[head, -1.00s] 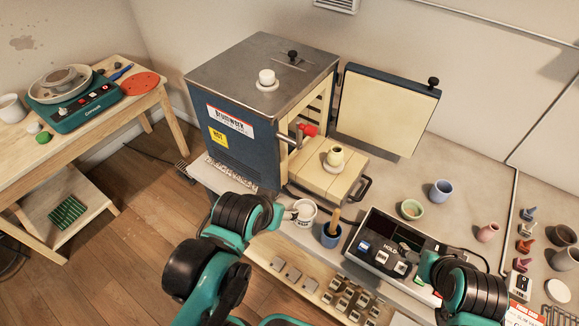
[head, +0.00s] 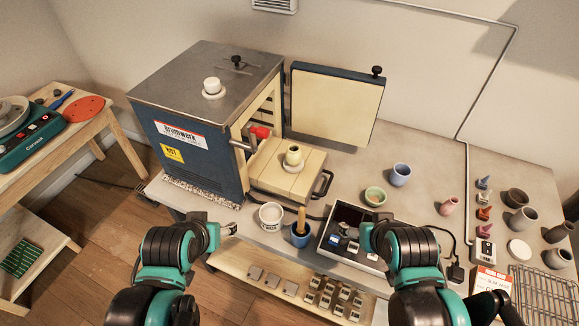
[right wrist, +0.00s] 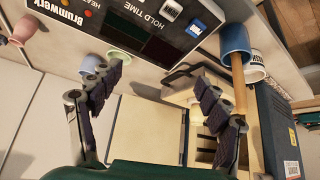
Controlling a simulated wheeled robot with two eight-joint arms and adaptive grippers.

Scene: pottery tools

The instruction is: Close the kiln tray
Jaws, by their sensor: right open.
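The blue kiln (head: 205,120) stands at the back left of the bench with its door (head: 335,105) swung open. The cream kiln tray (head: 272,172) sticks out of its front, and a small yellowish pot on a disc (head: 293,156) stands on it. The dark tray handle (head: 324,184) is at the tray's right end; it also shows in the right wrist view (right wrist: 190,72). My right gripper (right wrist: 160,95) is open and empty, apart from the handle. My left gripper (head: 231,229) is in front of the kiln, left of the white cup; its fingers are too small to judge.
A white cup (head: 271,216), a blue tool pot (head: 300,235) and a control box (head: 350,238) stand along the bench front. A green bowl (head: 375,197) and a blue cup (head: 400,175) stand right of the tray. Several small pots are farther right.

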